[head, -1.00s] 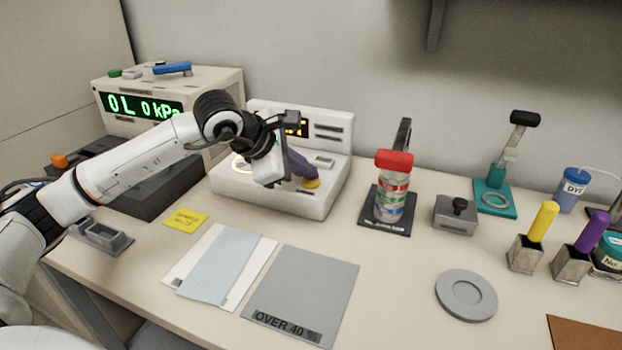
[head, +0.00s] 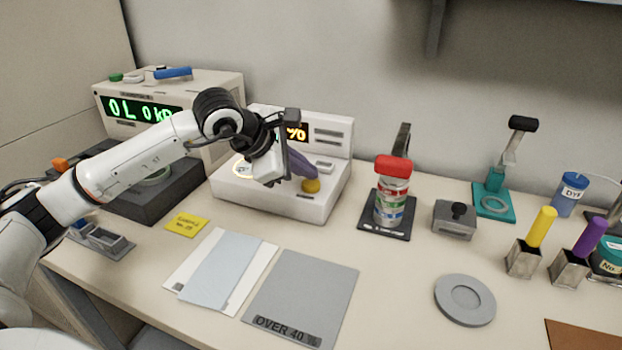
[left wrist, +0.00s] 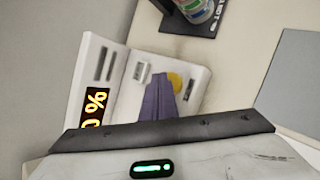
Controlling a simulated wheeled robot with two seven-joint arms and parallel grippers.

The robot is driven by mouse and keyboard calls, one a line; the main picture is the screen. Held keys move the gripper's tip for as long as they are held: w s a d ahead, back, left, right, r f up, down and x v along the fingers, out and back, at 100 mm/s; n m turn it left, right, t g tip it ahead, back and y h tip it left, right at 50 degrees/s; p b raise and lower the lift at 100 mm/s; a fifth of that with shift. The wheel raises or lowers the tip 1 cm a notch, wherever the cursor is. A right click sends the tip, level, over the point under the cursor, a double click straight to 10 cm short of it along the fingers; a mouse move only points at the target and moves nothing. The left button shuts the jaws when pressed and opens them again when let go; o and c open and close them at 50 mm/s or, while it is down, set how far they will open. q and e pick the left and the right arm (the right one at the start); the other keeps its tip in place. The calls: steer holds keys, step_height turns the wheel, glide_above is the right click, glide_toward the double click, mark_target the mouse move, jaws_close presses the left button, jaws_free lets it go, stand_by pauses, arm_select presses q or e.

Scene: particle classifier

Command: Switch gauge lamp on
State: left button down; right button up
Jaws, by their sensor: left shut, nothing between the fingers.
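The white gauge (head: 325,203) stands at the back of the table, with an orange "%" display (head: 297,133) on its upright panel. The display also shows in the left wrist view (left wrist: 94,108). A round yellow button (head: 311,186) sits on the gauge's low deck, beside a small pale switch-like block (head: 325,163). A glowing ring (head: 241,166) shows at the deck's left, partly hidden by my arm. My left gripper (head: 312,172) is shut and empty, its purple fingers over the deck with the tips close to the yellow button (left wrist: 175,82). Contact cannot be told.
A red-capped jar (head: 393,190) stands on a dark base right of the gauge. A pressure box (head: 220,90) with a green display is behind my left arm. Grey and pale sheets (head: 305,290) lie in front. A grey box (head: 455,220) and bottles are at right.

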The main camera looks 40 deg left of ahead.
mark_target(306, 185)
arm_select(q)
steer(key=shift+r, duration=0.35)
steer(key=shift+r+p, duration=1.8)
steer(key=shift+r, duration=0.75)
steer(key=shift+r, duration=0.1)
